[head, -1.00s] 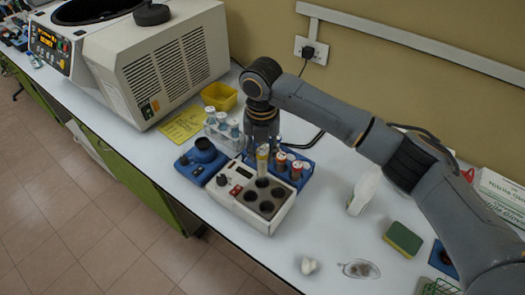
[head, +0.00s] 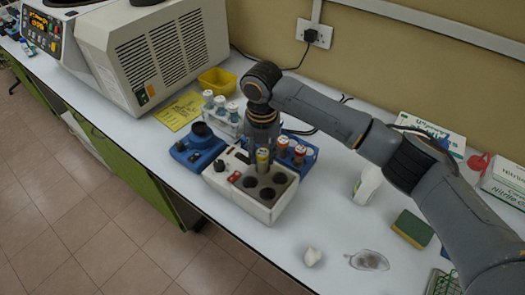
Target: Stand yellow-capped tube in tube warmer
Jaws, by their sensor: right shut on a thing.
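The yellow-capped tube (head: 262,157) is upright in my right gripper (head: 262,147), which is shut on it from above. The tube warmer (head: 228,187) is a white block with a dark panel of round wells. The tube's lower part lines up with the back well and covers it. It looks at least partly inside, but how deep I cannot tell. My wrist hides some of the area behind the tube. My left gripper is not in view.
A blue rack (head: 308,161) with red-capped tubes stands close behind the warmer. A white rack (head: 222,114) with pale-capped tubes and a blue device (head: 196,152) stand to the left. A centrifuge (head: 150,60) is at back left. A sponge (head: 411,229) lies to the right.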

